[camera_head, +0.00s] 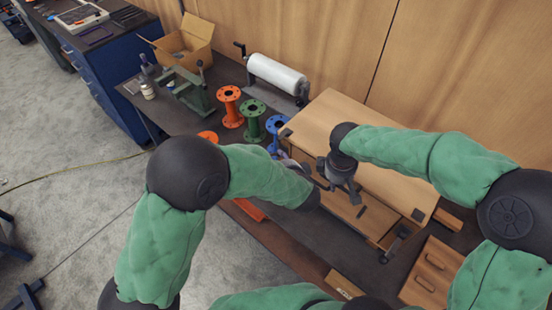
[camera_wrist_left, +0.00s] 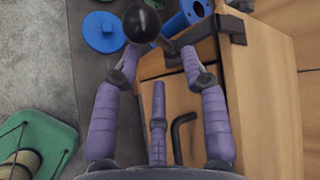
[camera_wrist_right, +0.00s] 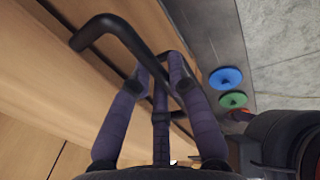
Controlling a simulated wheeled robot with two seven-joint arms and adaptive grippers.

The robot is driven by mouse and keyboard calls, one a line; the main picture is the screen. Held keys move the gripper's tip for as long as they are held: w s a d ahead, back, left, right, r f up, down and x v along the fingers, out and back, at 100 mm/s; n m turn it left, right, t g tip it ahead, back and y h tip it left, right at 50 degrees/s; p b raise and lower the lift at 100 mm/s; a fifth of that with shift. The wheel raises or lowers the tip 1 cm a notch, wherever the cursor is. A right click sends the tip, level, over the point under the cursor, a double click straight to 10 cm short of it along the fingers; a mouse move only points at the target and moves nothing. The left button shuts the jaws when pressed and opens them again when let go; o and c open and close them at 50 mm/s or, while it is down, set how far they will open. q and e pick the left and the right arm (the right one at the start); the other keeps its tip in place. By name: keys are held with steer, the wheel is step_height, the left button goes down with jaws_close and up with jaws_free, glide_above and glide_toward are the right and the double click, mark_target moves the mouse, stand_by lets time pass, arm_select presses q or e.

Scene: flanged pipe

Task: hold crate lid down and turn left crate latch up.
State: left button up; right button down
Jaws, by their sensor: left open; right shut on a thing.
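The wooden crate lid (camera_head: 385,165) lies flat and closed on the crate (camera_wrist_left: 262,90). The left latch (camera_wrist_left: 232,28) is at the crate's left front corner; its lever ends in a black ball knob (camera_wrist_left: 141,22). My left gripper (camera_wrist_left: 163,62) is open, its fingers on either side of the lever near the knob; whether they touch it I cannot tell. In the head view my left arm mostly hides this latch. My right gripper (camera_wrist_right: 158,75) is shut on a bent black handle (camera_wrist_right: 125,38) at the crate's front. The right latch (camera_head: 395,245) hangs at the right front corner.
Orange (camera_head: 229,107), green (camera_head: 252,120) and blue (camera_head: 276,126) flanged pipes stand left of the crate. A plastic roll (camera_head: 277,75) and a cardboard box (camera_head: 185,45) are behind. A small wooden drawer box (camera_head: 430,275) stands at the right.

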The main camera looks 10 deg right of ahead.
arm_select(q)
steer(key=shift+s+r, duration=0.25)
steer(key=shift+s, duration=0.2)
